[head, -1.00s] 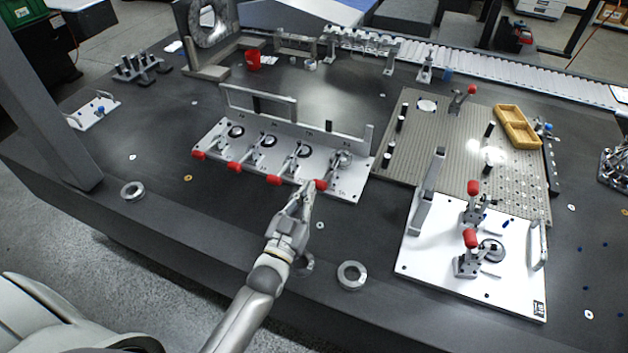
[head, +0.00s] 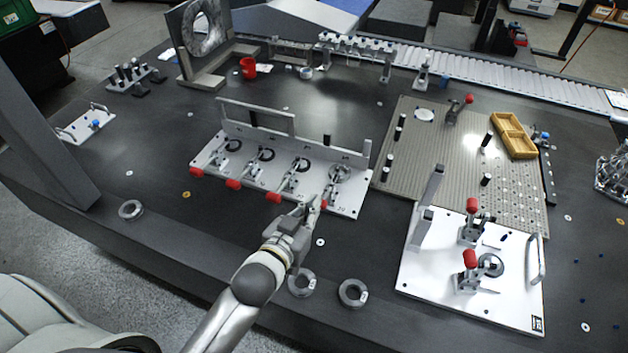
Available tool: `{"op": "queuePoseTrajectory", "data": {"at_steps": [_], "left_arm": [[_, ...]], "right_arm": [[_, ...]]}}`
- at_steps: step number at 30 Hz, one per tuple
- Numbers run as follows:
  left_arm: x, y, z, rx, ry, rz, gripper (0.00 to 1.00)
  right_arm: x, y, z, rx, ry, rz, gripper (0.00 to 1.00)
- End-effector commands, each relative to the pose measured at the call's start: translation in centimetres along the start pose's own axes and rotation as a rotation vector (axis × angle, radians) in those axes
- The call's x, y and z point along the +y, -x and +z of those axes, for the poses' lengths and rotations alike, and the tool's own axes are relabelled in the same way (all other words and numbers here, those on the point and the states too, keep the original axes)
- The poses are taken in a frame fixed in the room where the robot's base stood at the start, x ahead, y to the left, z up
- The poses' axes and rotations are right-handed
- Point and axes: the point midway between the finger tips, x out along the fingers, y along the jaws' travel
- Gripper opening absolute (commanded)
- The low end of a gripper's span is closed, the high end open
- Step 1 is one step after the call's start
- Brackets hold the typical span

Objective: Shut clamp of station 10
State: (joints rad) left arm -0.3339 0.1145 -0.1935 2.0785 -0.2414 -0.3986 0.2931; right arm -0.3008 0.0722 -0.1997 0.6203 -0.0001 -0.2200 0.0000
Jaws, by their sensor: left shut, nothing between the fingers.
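A light fixture plate (head: 352,207) on the dark table carries several toggle clamps in a row, with red-tipped handles toward the front edge. The station numbers are too small to read surely. My right gripper is not in view.
Two metal rings (head: 302,284) and (head: 352,292) lie near the front edge. An upright backing rail (head: 300,138) runs behind the clamp row.

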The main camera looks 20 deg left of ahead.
Motion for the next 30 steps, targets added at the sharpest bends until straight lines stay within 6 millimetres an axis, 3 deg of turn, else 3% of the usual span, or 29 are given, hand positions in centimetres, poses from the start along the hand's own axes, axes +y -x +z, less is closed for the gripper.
{"op": "queuePoseTrajectory", "data": {"at_steps": [1, 3, 8, 12, 30], "left_arm": [[0.0, 0.7, -1.1, -0.031, 0.0, -0.012, 0.0], [-0.2, 1.4, -1.6, -0.073, 0.006, -0.035, 0.0], [-0.6, 2.3, -2.1, -0.126, 0.017, -0.071, 0.0], [-0.7, 2.0, -2.0, -0.137, 0.019, -0.079, 0.0], [-1.4, -7.2, -0.8, -0.135, 0.018, -0.078, 0.0]], "right_arm": [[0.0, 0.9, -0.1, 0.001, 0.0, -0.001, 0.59], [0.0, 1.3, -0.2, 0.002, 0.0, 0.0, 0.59], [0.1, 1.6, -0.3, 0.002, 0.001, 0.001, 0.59], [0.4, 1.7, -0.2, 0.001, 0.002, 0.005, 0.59], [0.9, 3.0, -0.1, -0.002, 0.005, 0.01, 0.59]]}}
